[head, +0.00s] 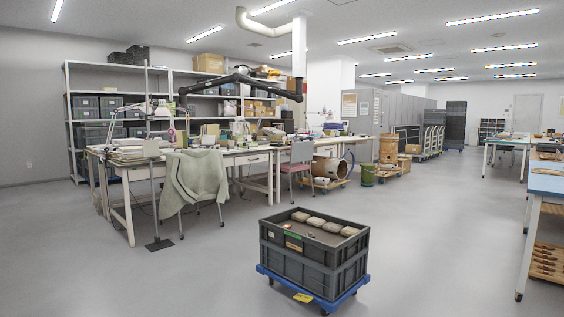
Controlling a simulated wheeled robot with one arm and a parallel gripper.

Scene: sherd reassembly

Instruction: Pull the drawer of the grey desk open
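A long row of pale grey-beige desks (128,178) stands at the left middle, several metres off. A shallow drawer front (247,160) shows under the desk top, right of the draped chair, and it looks closed. Its handle is too small to make out. A chair with a grey-green cloth (193,181) over it stands in front of the desk and hides part of its front. I cannot tell for sure which desk in the row is the grey one. My gripper is not in view.
A dark grey crate (313,262) holding stones sits on a blue wheeled dolly in the front middle. A pink-seated chair (300,160) and a thin stand with a black foot (159,244) are by the desks. Blue-topped tables (548,183) stand right. Open floor lies between.

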